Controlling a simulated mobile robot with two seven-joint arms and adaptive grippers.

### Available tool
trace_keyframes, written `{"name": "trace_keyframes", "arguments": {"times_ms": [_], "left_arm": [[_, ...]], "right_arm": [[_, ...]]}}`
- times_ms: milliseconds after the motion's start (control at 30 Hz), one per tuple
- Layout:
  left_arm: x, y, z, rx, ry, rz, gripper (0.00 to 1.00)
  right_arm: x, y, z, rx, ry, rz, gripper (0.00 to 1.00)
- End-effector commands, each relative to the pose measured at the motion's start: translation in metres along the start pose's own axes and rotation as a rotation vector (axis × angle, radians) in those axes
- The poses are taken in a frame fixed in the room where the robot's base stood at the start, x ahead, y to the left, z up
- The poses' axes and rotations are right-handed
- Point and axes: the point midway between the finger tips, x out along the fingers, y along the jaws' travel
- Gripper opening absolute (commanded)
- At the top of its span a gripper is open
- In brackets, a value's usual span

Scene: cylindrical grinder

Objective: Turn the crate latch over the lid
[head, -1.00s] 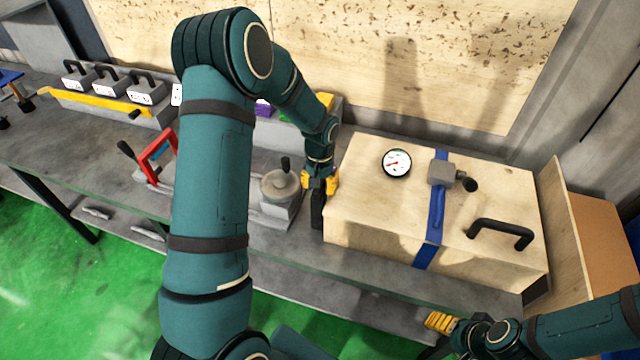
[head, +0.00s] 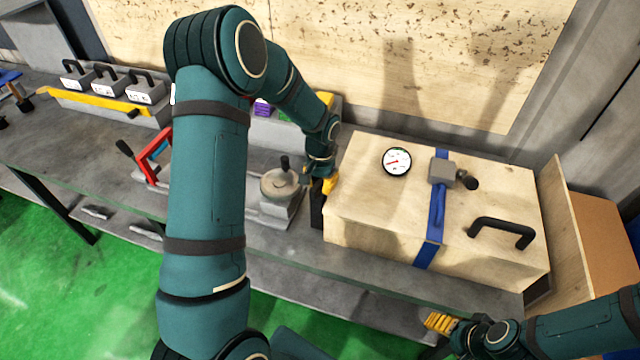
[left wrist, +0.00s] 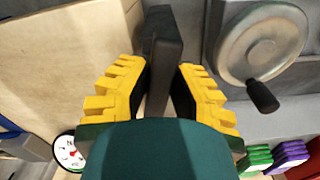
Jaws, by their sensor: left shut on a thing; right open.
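The wooden crate (head: 370,212) stands on the bench, its pale lid forming the top. A dark latch (head: 317,214) is at the crate's left end, beside the lid's edge. My left gripper (head: 321,186) is at the latch, with its fingers shut on it. In the left wrist view the black latch (left wrist: 163,50) runs between the yellow fingers of my left gripper (left wrist: 162,90); the crate's pale wood (left wrist: 60,60) is to the left. The latch's lower end and pivot are not clear. My right gripper (head: 442,322) is open and empty near the bench's front edge.
The lid carries a dial gauge (head: 397,161), a blue strap (head: 436,215) with a grey buckle, and a black handle (head: 502,232). A round handwheel (head: 280,184) stands close left of my left gripper. A wooden board (head: 562,225) leans at the right.

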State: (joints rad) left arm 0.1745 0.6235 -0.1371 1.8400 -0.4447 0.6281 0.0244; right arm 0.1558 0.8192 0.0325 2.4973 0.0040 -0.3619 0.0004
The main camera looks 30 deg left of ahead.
Motion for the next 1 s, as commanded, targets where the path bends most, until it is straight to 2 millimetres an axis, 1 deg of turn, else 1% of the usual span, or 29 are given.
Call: {"name": "trace_keyframes", "arguments": {"times_ms": [33, 300, 700, 1000], "left_arm": [[0.0030, 0.0014, 0.0017, 0.043, -0.005, 0.003, 0.00], [0.0029, 0.0042, 0.0028, 0.300, -0.007, 0.004, 0.00], [0.0025, 0.0079, 0.0048, 0.666, -0.007, 0.005, 0.00], [0.0025, 0.0094, 0.0066, 0.858, -0.007, 0.006, 0.00]], "right_arm": [[0.0026, 0.0009, 0.0002, 0.000, 0.000, 0.000, 0.67], [0.0071, 0.0023, 0.0006, 0.000, 0.000, 0.001, 0.67], [0.0081, 0.0027, 0.0007, 0.000, 0.000, 0.002, 0.67], [0.0065, 0.0022, 0.0006, 0.000, 0.000, 0.001, 0.67]]}}
